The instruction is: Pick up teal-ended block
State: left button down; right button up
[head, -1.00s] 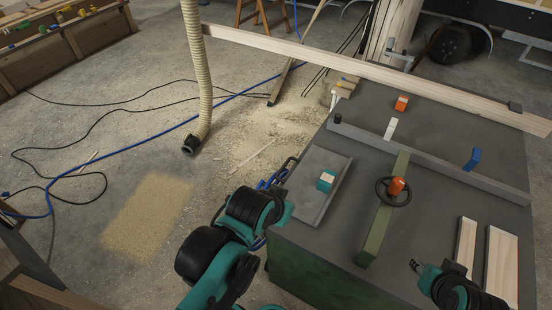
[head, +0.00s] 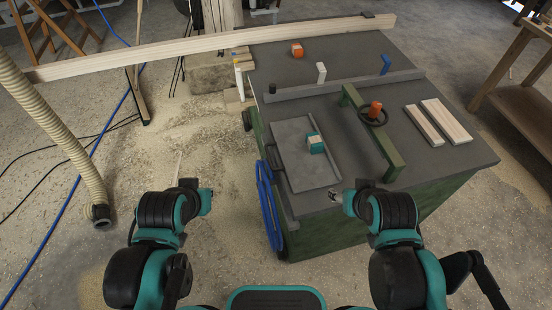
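The teal-ended block (head: 316,143) is a small block with a teal body and a pale wood top. It lies on the grey tray-like plate (head: 292,170) at the left side of the machine table. My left gripper (head: 207,200) is over the floor, left of the table and apart from the block; its fingers are too small to read. My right gripper (head: 337,197) is near the table's front edge, below and right of the block, not touching it. Its fingertips seem apart with nothing between them.
A grey fence bar (head: 340,84) crosses the table (head: 455,150). Two wood strips (head: 447,121) lie further right. An orange block (head: 297,50) is behind the fence. A long plank (head: 200,45) spans the back.

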aim_at(313, 140)
jog(key=j+z, duration=0.3)
jog(key=i+j+z, duration=0.1)
jog(key=j+z, duration=0.2)
jog(key=i+j+z, duration=0.15)
jog(key=j+z, duration=0.2)
jog(key=z, duration=0.15)
jog(key=i+j+z, duration=0.1)
jog(key=j+z, duration=0.7)
jog(key=z, duration=0.2)
jog(key=j+z, duration=0.5)
